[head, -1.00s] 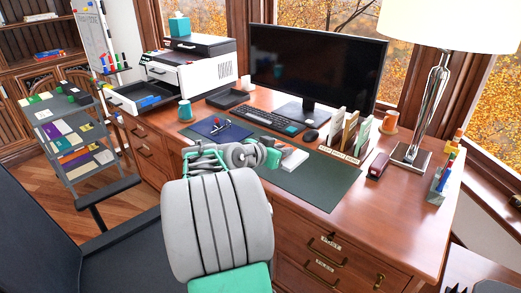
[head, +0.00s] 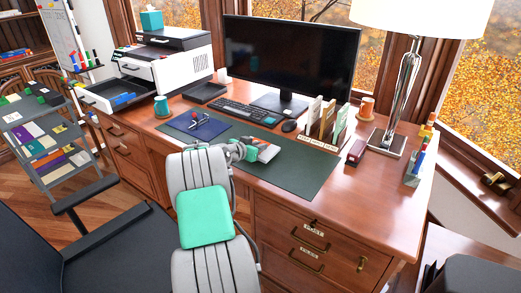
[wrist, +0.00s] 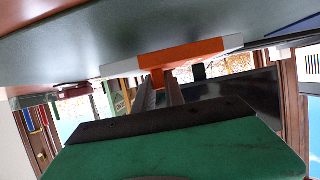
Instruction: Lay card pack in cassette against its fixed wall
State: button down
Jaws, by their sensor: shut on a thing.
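The card pack (wrist: 185,55), an orange and white flat box, is between the fingertips of my gripper (wrist: 162,80) in the wrist view. My gripper is shut on it. In the head view the pack (head: 266,151) shows orange and white over the dark green desk mat, just right of my gripper (head: 248,151). I cannot tell whether it touches the mat. The likely cassette is the open printer tray (head: 92,99) at the desk's left end, with blue things (head: 123,98) in it. Its fixed wall cannot be made out.
The desk mat (head: 290,176) is clear right of the pack. A blue folder (head: 195,126) with small tools, a keyboard (head: 240,112), a teal mug (head: 162,105) and the monitor (head: 290,60) stand around. A letter sorter (head: 320,140) and lamp (head: 391,140) are at right. A chair (head: 100,240) stands in front.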

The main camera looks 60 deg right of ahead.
jog(key=shift+f, duration=0.65)
jog(key=shift+f+b, duration=0.35)
jog(key=shift+b, duration=0.05)
jog(key=c, duration=1.4)
grip_release()
jog(key=shift+r, duration=0.1)
